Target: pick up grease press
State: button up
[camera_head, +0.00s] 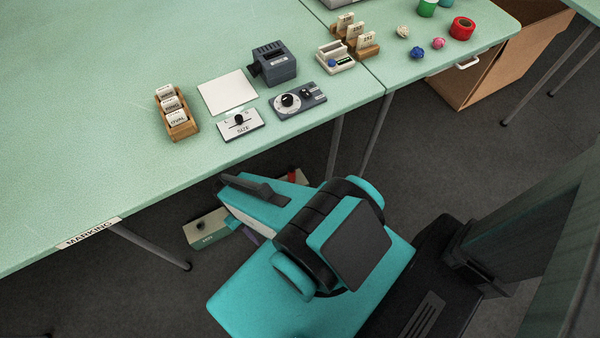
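I cannot tell for sure which thing is the grease press; no readable label names it. A dark blue-grey boxy device (273,63) with a slotted top stands on the green table (90,115), behind a flat grey unit with a round dial (298,100). Below the table edge, a pale green box with a dark round knob (207,230) is partly covered by my teal arm, as is a pale item with a red part (292,173). My gripper's fingers cannot be made out; my arm is folded in front of the table.
A wooden card holder (176,118), a white pad (228,92) and a SIZE slider (240,124) sit on the table. Further right are more card holders (366,46), small coloured balls (417,53) and a red roll (462,28). The table's left part is clear. Table legs (150,246) stand below.

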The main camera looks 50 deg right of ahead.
aim_at(291, 178)
jog(key=u, duration=1.75)
jog(key=k, duration=0.1)
jog(key=z, duration=3.05)
jog(key=k, duration=0.9)
jog(key=u, duration=0.2)
jog(key=i, duration=0.7)
jog(key=z, duration=0.05)
